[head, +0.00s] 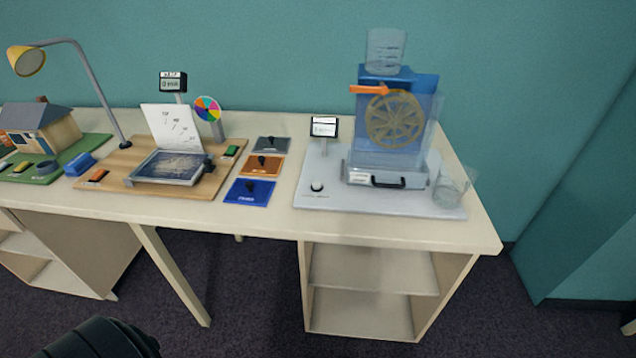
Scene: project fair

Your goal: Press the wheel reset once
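A water wheel model stands on a pale grey board (345,201) at the right of the table. Its tan spoked wheel (394,119) sits in a clear blue housing (365,150). A round white button (317,186) stands on the board's front left; its label is too small to read, so I cannot tell if it is the wheel reset. A small display (324,127) stands behind the button. Neither gripper shows. A dark ribbed part of mine is at the bottom left, well below the table top.
A clear cup (449,191) stands at the board's right end. Left of the board are blue, orange and grey switch plates (249,191), a wooden board (118,164) with a small colour wheel (208,108), a lamp (90,75) and a model house (42,128).

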